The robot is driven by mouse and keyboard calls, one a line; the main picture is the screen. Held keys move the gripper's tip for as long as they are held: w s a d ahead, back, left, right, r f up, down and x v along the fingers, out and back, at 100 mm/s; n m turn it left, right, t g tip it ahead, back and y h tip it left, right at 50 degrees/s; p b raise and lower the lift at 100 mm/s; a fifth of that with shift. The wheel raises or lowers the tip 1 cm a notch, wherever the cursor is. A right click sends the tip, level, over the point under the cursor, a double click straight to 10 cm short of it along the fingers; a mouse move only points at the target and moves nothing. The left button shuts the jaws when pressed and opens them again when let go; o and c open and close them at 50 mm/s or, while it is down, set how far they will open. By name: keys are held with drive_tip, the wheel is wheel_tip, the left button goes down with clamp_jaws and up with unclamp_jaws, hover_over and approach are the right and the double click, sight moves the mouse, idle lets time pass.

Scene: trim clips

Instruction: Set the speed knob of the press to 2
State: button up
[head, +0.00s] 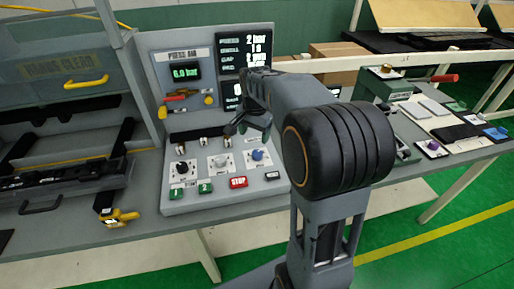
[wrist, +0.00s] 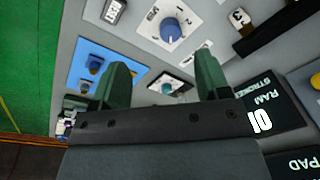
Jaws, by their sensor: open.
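The press panel (head: 208,196) is a grey console with three round knobs in a row: a black knob (head: 181,167), a pale knob (head: 220,160) and a blue knob (head: 257,155). Their labels are too small to tell which is the speed knob or its setting. In the wrist view a blue knob (wrist: 171,29) on a white dial plate lies beyond the fingers. Another knob (wrist: 95,65) sits on a blue plate at left. My gripper (head: 251,124) is above the panel's right part; in the wrist view its green fingers (wrist: 165,76) are apart with nothing gripped.
Green buttons (head: 205,187) and a red STOP button (head: 238,182) line the panel's front. Small levers stand behind the knobs. A display (head: 245,62) rises at the back, partly hidden by my arm. A bench with parts (head: 440,117) stands at right.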

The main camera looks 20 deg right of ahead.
sight(257, 152)
drive_tip(key=w+d+f+m+g+p, duration=0.1)
drive_tip(key=w+d+f+m, duration=0.15)
drive_tip(key=w, duration=0.25)
drive_tip(key=shift+m, duration=0.55)
drive_tip(key=f, duration=0.4)
drive_tip(key=f+p, duration=0.1)
drive_tip(key=f, duration=0.3)
drive_tip(key=d+f, duration=0.1)
drive_tip(key=f, duration=0.3)
drive_tip(key=shift+w+f+p, duration=0.1)
drive_tip(key=shift+f+p, duration=0.25)
drive_tip(key=shift+p, duration=0.05)
drive_tip(key=shift+c, duration=0.3)
